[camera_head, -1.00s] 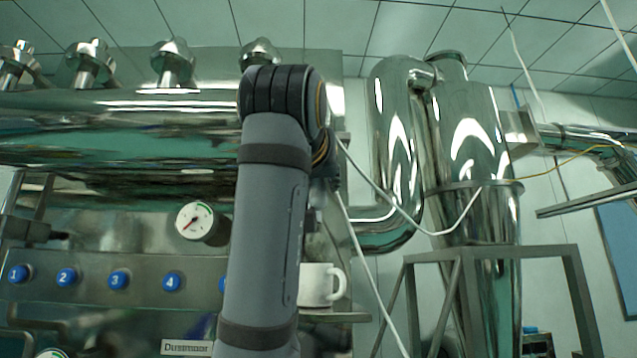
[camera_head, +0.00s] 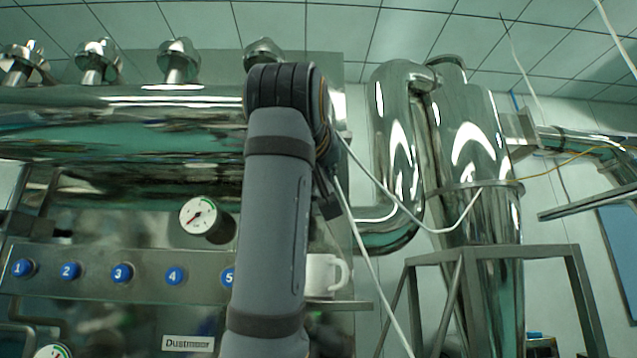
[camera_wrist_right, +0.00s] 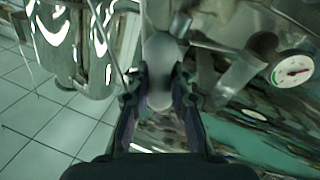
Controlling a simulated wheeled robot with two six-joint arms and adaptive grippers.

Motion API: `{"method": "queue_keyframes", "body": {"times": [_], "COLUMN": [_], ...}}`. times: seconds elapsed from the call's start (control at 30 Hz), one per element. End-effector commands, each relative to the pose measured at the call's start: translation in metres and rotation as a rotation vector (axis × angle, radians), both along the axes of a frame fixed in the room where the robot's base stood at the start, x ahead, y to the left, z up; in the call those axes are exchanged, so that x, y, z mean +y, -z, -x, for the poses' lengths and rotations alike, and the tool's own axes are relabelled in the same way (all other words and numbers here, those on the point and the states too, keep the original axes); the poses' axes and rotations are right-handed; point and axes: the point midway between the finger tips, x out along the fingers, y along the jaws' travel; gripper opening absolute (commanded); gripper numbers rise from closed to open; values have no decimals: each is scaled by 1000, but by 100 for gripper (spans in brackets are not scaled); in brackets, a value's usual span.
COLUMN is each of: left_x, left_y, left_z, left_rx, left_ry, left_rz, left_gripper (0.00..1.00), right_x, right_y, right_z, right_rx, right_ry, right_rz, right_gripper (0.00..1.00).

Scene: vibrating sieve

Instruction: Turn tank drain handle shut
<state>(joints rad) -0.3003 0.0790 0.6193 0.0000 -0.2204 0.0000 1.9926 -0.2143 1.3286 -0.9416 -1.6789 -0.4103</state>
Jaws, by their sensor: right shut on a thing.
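In the right wrist view, my right gripper (camera_wrist_right: 159,88) has its two dark fingers on both sides of a pale grey, rounded handle end (camera_wrist_right: 163,50) and is shut on it. This looks like the tank drain handle. Its far end and its link to the valve are blurred, so its turn angle cannot be told. In the head view, my right arm stands upright in front of the machine and hides the handle and most of the gripper. My left gripper is in neither current view.
A white mug (camera_head: 322,275) stands on a ledge just right of my arm. A pressure gauge (camera_head: 196,216) and a row of blue numbered buttons (camera_head: 122,273) are to the left. A shiny steel cyclone (camera_head: 470,140) on a metal frame (camera_head: 492,255) stands to the right.

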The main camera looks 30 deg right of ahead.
Motion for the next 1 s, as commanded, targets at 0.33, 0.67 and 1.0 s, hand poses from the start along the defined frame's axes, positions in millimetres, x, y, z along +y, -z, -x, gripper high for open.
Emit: {"method": "queue_keyframes", "body": {"times": [0.33,0.67,1.0], "left_x": [1,1,1], "left_y": [34,58,77], "left_z": [0,0,-1], "left_rx": [0,-1,-1], "left_ry": [0,0,0], "left_rz": [-1,-1,-1], "left_gripper": [40,40,40], "right_x": [0,0,1], "right_y": [5,5,4], "right_z": [-1,-1,0], "right_rx": [173,335,494], "right_ry": [3,3,5], "right_rz": [281,548,811], "right_gripper": [0,0,0]}}
